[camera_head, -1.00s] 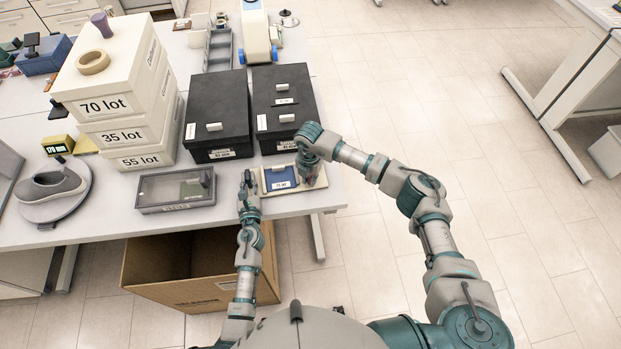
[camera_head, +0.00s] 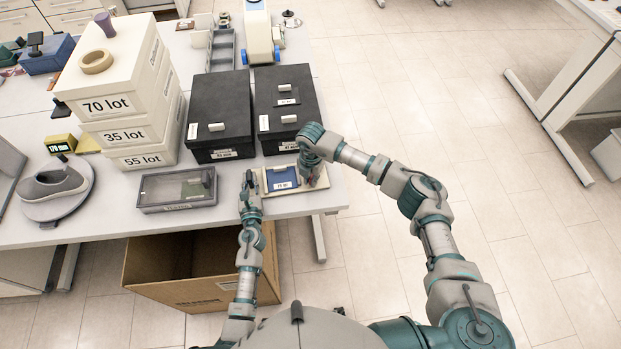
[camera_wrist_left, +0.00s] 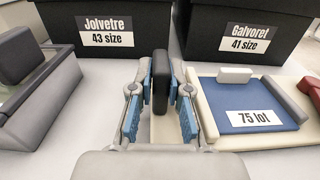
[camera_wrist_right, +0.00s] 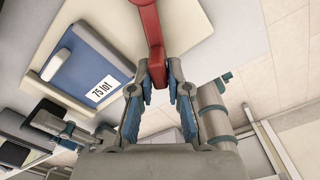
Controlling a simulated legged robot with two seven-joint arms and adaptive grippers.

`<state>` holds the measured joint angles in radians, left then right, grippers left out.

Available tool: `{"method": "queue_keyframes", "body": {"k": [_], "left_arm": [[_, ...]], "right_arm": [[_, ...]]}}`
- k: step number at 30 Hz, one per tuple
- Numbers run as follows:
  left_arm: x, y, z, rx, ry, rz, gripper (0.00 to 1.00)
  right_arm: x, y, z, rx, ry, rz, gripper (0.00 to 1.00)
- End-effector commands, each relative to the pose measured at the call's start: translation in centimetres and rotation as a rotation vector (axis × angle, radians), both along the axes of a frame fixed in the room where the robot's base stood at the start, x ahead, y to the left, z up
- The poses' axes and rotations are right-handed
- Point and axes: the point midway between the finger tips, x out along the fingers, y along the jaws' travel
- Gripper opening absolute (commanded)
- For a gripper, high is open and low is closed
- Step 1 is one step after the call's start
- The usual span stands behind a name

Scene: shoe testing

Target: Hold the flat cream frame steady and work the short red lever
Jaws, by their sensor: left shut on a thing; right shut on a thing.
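The flat cream frame (camera_head: 266,189) lies at the table's front right corner, with a blue panel (camera_head: 282,177) labelled "75 lot" set in it. It also shows in the left wrist view (camera_wrist_left: 208,113) and right wrist view (camera_wrist_right: 42,88). My left gripper (camera_head: 247,184) is at the frame's left side, its fingers shut around a dark upright grip (camera_wrist_left: 160,82). My right gripper (camera_wrist_right: 157,72) is shut on the end of the short red lever (camera_wrist_right: 147,22) at the frame's right side. In the head view my right wrist mostly hides the lever.
Two black boxes (camera_head: 218,115) (camera_head: 284,100) stand just behind the frame. A grey lidded case (camera_head: 177,189) lies left of my left gripper. Stacked white boxes (camera_head: 120,105) stand further left. An open cardboard box (camera_head: 195,295) is on the floor below the table edge.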

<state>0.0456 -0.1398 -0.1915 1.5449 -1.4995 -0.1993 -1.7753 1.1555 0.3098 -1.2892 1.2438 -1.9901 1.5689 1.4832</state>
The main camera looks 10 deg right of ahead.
Motion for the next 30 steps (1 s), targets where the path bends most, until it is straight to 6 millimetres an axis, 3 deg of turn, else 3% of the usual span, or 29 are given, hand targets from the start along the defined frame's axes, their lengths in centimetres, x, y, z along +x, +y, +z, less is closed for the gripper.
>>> {"method": "queue_keyframes", "body": {"k": [1, 15, 16, 18, 30], "left_arm": [[0.1, 0.6, 0.0, 0.003, -0.001, 0.011, 0.0], [0.1, 0.6, 0.1, 0.003, -0.002, 0.012, 0.0], [0.1, 0.6, 0.1, 0.003, -0.002, 0.012, 0.0], [0.1, 0.6, 0.1, 0.003, -0.002, 0.011, 0.0], [0.0, 0.2, 0.1, 0.001, -0.002, 0.003, 0.0]], "right_arm": [[0.2, -0.8, -0.3, -0.014, 0.0, -0.013, 0.0], [0.1, -0.8, -0.3, -0.015, 0.001, -0.013, 0.0], [0.1, -0.8, -0.3, -0.015, 0.001, -0.013, 0.21], [0.1, -0.8, -0.3, -0.014, 0.001, -0.012, 0.39], [0.1, -0.3, 0.8, -0.005, -0.002, -0.004, 0.4]]}}
